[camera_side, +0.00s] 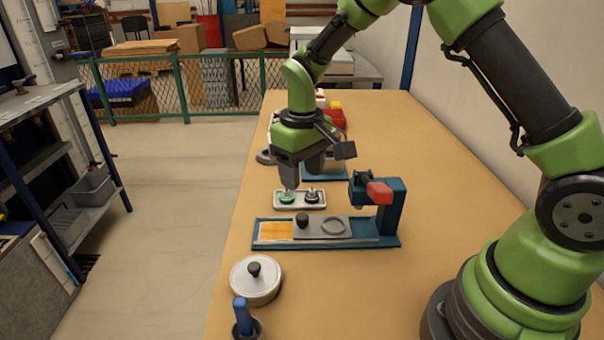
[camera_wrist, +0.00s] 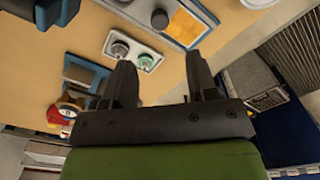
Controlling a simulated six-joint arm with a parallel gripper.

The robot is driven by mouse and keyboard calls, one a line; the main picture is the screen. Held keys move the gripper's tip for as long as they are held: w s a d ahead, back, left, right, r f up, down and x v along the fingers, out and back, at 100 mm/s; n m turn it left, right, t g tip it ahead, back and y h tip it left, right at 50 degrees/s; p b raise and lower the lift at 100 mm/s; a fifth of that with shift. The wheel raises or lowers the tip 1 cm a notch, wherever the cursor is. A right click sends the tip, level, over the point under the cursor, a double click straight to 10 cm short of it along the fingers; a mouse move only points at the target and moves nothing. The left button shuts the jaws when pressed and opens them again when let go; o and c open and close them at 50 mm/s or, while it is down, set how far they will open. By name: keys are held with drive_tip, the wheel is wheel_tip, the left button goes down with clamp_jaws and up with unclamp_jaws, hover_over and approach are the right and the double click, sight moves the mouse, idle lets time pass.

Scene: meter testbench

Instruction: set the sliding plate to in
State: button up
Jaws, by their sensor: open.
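The sliding plate (camera_side: 316,233) is a grey plate with a black knob (camera_side: 302,220) near its left end and a pale ring (camera_side: 334,226) on it. It lies in a blue rail base (camera_side: 374,242), with an orange panel (camera_side: 275,231) bare to its left and some rail free to its right. The plate shows partly in the wrist view, by its knob (camera_wrist: 160,19), beside the orange panel (camera_wrist: 187,27). My gripper (camera_side: 301,178) is open and empty, above and behind the rail, over a small white tray. Its two fingers (camera_wrist: 161,80) stand apart in the wrist view.
A blue post with a red-ended lever (camera_side: 380,193) stands at the rail's right end. A lidded pot (camera_side: 256,281) and a blue-handled thing (camera_side: 241,317) are in front. The tabletop right of the post is clear.

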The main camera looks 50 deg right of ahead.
sight(303, 216)
drive_tip(key=f+n+h, duration=0.1)
drive_tip(key=f+n, duration=0.2)
drive_tip(key=n, duration=0.3)
drive_tip(key=f+n+h, duration=0.2)
drive_tip(key=f+n, duration=0.1)
drive_tip(key=n, duration=0.3)
drive_tip(key=f+n+h, duration=0.1)
drive_tip(key=f+n, duration=0.3)
drive_tip(key=n, duration=0.2)
drive_tip(key=shift+a, duration=0.2)
drive_tip(key=shift+s, duration=0.1)
clamp_jaws()
